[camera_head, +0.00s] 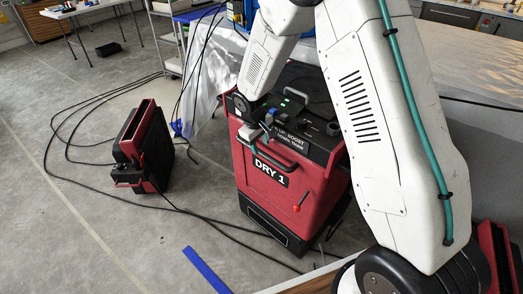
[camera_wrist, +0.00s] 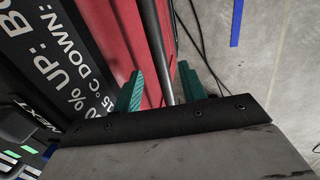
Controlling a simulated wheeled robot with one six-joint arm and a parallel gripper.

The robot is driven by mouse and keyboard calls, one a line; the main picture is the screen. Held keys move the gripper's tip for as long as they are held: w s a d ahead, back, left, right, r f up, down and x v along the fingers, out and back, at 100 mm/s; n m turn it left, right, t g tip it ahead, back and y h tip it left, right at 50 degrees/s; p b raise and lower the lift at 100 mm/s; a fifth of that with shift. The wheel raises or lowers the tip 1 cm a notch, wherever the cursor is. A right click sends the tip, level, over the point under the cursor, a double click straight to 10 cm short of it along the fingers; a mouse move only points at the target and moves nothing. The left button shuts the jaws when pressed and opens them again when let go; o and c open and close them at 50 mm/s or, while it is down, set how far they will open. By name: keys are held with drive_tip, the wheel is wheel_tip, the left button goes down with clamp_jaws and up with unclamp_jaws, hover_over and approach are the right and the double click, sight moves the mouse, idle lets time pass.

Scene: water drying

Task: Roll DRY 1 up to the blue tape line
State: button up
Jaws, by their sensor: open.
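DRY 1 (camera_head: 275,190) is a red upright machine with a black top and a "DRY 1" label, standing on the grey floor. A grey metal bar (camera_wrist: 156,40) runs along its red side in the wrist view. My gripper (camera_wrist: 163,82) is open, with its teal fingers on either side of this bar; I cannot tell whether they touch it. In the head view my gripper (camera_head: 258,132) is at the machine's top front edge, partly hidden. The blue tape line (camera_head: 206,269) lies on the floor in front and to the left of DRY 1. It also shows in the wrist view (camera_wrist: 236,22), top right.
A smaller red and black machine (camera_head: 145,148) stands to the left. Black cables (camera_head: 75,178) cross the floor between the machines and near the tape. Clear plastic sheeting (camera_head: 212,75) hangs behind DRY 1. Open floor (camera_head: 90,250) lies at the lower left.

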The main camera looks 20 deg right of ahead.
sight(262, 152)
drive_tip(key=shift+w+d+f, duration=0.1)
drive_tip(key=shift+d+f, duration=0.1)
drive_tip(key=shift+f, duration=0.75)
drive_tip(key=shift+w+d+f, duration=0.1)
drive_tip(key=shift+d+f, duration=0.05)
drive_tip(key=shift+f, duration=0.75)
clamp_jaws()
drive_tip(key=shift+s, duration=0.1)
